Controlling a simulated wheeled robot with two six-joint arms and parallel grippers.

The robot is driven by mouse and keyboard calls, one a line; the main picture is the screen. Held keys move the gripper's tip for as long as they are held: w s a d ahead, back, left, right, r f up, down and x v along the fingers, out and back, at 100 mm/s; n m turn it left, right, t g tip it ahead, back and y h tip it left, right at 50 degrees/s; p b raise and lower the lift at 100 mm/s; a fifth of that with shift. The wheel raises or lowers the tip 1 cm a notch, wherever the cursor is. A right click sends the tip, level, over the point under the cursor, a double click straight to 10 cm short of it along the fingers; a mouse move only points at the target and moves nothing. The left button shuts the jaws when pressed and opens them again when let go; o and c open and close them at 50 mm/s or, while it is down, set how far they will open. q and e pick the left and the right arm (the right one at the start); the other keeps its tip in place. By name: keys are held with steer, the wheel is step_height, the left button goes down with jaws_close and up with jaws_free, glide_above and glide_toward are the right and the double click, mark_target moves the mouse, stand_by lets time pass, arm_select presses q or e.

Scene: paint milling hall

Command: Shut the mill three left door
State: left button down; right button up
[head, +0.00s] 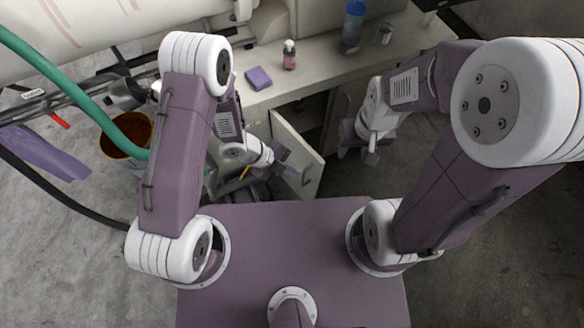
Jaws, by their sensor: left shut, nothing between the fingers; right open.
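The pale left door (292,143) of a cabinet under the counter stands open, swung out toward me. The dark cabinet opening (318,112) shows behind it and to its right. My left gripper (291,169) is shut and empty, at the outer face of the door near its free edge; I cannot tell whether it touches. A small handle (306,177) shows near that edge. My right gripper (364,154) is open and empty, to the right of the door and apart from it. No mill number is readable.
A bucket (122,140) and a green hose (75,92) are at left. Floor at right (490,240) is clear.

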mark_target(313, 170)
arm_select(q)
steer(key=w+d+f, duration=0.2)
steer(key=d+f, duration=0.2)
steer(key=d, duration=0.2)
steer(key=shift+d+f, duration=0.15)
steer(key=shift+d, duration=0.05)
steer(key=shift+w+d, duration=0.1)
